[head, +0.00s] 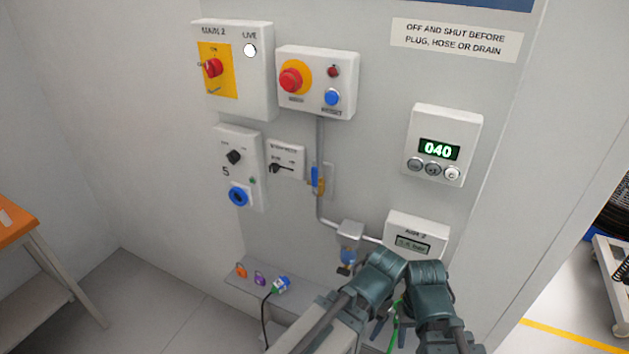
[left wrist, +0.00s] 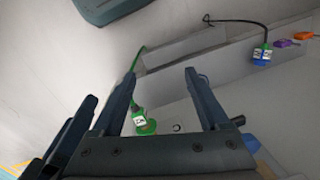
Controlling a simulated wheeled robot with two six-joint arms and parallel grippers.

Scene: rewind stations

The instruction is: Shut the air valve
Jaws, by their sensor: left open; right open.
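The air valve (head: 317,181) is on the grey vertical pipe in the middle of the panel in the head view. It has a brass body and a blue lever, which stands upright, roughly in line with the pipe. No gripper touches it. The valve is not recognisable in that view.
A shelf (head: 240,279) below the panel holds padlocks and a blue-green plug (head: 281,285) on a black cable. A regulator (head: 349,240) hangs below the valve. A green hose fitting (left wrist: 145,127) is behind my left fingers. A selector switch (head: 285,160) is close left of the valve.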

